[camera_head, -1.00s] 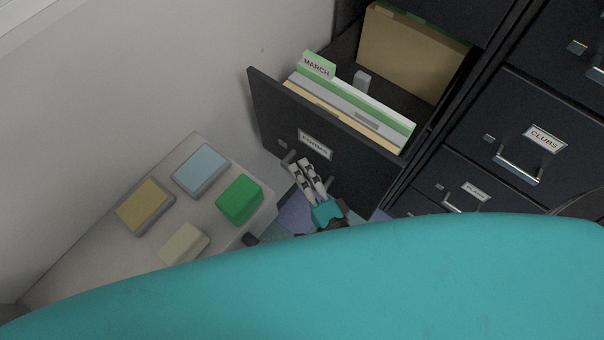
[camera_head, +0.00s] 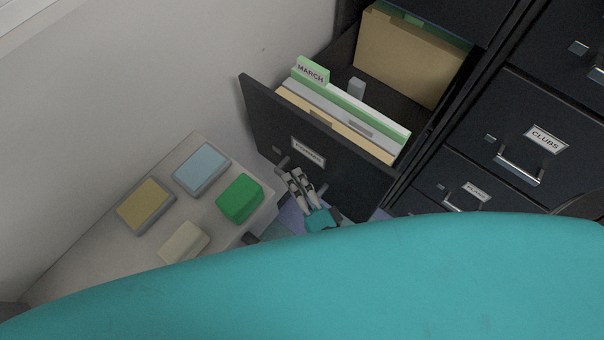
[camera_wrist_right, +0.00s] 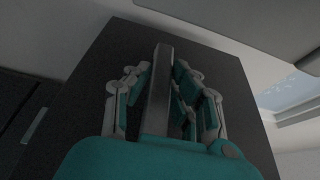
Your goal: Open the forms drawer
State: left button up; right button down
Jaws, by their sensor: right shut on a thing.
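The forms drawer (camera_head: 340,176) is a dark cabinet drawer, pulled well out, with a label on its front that reads roughly "FORMS". Inside it stand several folders, among them a green one tabbed "MARCH" (camera_head: 313,70), and tan folders (camera_head: 408,58) at the back. My right gripper (camera_head: 297,180) is at the drawer front, just below the label. In the right wrist view, my right gripper (camera_wrist_right: 160,88) has its fingers on both sides of the bar handle (camera_wrist_right: 158,92) and is shut on it. My left gripper is not in view.
A low pale surface (camera_head: 88,245) at the left bears blue, yellow, green and cream blocks or pads. The "CLUBS" drawer (camera_head: 522,140) and other cabinet drawers at the right are shut. A wall stands behind. My teal body hides the bottom of the view.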

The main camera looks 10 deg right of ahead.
jog(key=shift+s+a+f, duration=0.1)
jog(key=shift+s+a, duration=0.65)
jog(key=shift+a, duration=0.2)
jog(key=c, duration=1.2)
grip_release()
jog(key=shift+d, duration=0.1)
jog(key=shift+o, duration=0.2)
jog(key=v, duration=1.2)
